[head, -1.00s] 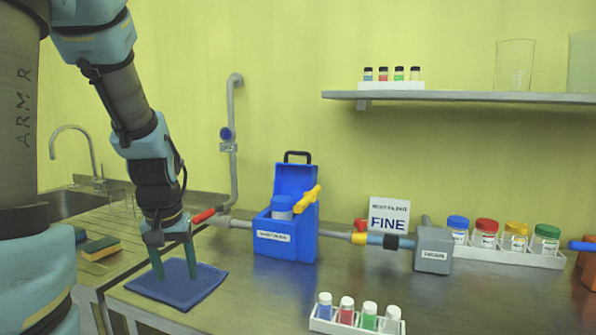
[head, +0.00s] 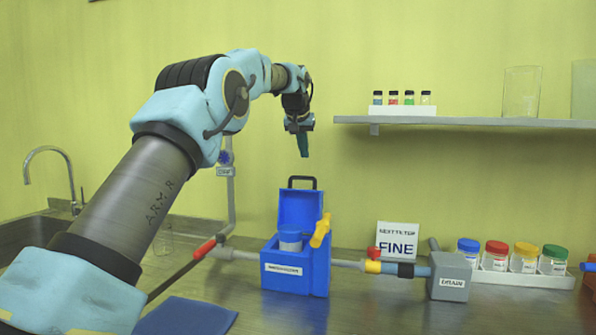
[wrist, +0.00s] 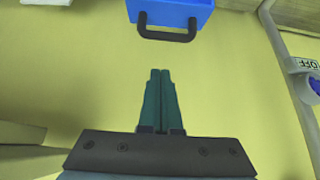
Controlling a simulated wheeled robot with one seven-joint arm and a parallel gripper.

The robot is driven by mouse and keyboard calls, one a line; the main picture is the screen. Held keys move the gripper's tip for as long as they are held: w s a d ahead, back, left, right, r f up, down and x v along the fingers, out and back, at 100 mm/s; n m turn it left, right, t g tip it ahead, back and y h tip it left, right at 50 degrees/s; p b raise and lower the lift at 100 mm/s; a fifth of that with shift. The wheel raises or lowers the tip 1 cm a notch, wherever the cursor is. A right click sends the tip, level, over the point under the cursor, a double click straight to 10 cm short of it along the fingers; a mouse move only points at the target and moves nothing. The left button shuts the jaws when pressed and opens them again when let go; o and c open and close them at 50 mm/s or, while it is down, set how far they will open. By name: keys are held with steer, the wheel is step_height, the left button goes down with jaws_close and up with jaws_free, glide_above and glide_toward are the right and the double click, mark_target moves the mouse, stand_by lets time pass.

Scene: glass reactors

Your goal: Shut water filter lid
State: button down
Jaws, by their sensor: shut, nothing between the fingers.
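The water filter is a blue box (head: 284,272) on the metal bench, joined to grey pipes on both sides. Its blue lid (head: 301,209) stands raised open at the back, with a black handle (head: 302,181) on top. My gripper (head: 303,150) is above the lid handle, pointing down, shut and empty, apart from the lid. In the wrist view the shut green fingers (wrist: 160,80) point toward the black handle (wrist: 168,34) and the blue lid (wrist: 178,12), with a gap between.
A yellow valve handle (head: 320,231) sits at the box's right side. A red-handled valve (head: 204,249) is on the left pipe. A shelf (head: 465,121) with small vials is at the right. A FINE sign (head: 397,246) and a rack of coloured jars (head: 526,276) stand right of the box.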

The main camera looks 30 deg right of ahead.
steer(key=shift+w+d+f+p, duration=0.2)
steer(key=shift+d+f+p, duration=0.25)
steer(key=shift+f, duration=0.75)
steer(key=shift+w+d+f+p, duration=0.2)
steer(key=shift+f+p, duration=0.45)
steer(key=shift+f, duration=0.5)
steer(key=shift+w+d+f+p, duration=0.15)
steer(key=shift+d+f+p, duration=0.35)
steer(key=shift+f, duration=0.7)
steer(key=shift+s+a+b, duration=0.1)
steer(key=shift+a+b, duration=0.1)
steer(key=shift+b, duration=0.15)
